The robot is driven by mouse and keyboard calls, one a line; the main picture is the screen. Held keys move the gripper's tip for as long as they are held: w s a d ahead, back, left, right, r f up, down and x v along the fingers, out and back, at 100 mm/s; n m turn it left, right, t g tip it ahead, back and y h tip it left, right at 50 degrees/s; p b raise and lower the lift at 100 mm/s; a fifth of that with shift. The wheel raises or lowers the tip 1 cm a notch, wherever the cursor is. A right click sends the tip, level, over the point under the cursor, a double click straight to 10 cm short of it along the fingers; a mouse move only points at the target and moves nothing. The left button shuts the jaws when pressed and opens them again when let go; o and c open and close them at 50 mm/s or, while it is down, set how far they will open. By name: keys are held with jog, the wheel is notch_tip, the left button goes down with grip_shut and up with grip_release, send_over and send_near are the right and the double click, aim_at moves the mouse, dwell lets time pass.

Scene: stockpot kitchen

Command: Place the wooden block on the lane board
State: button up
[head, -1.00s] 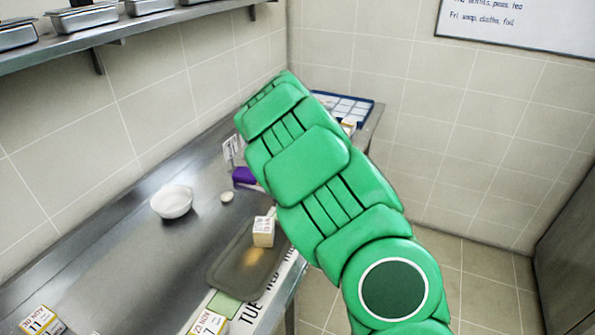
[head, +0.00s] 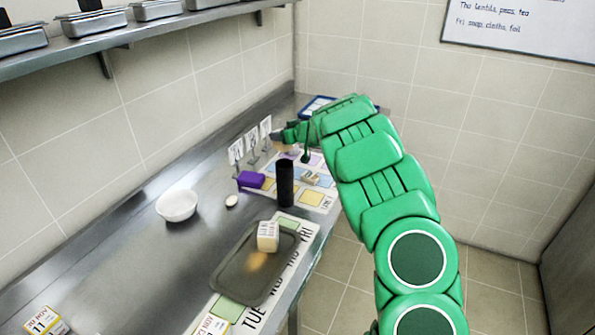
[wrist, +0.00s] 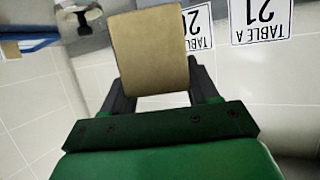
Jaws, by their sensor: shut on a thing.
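In the wrist view my gripper (wrist: 160,88) is shut on a tan wooden block (wrist: 150,48), which fills the space between the fingers. A white board with coloured squares (head: 312,197), likely the lane board, lies flat on the counter below and nearer than my gripper. It carries a small light item (head: 311,178), and my arm covers part of its right side.
A tall black cylinder (head: 285,182) stands at the board's near left, by a purple object (head: 250,180). Upright number cards (head: 252,138) stand behind. A tray (head: 228,277) holds a carton (head: 268,237).

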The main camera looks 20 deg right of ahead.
notch_tip(320, 180, down, 10)
jog(key=shift+r, duration=0.2)
dwell(0.3)
jog(key=o, duration=1.1)
jog(key=shift+v, duration=6.05)
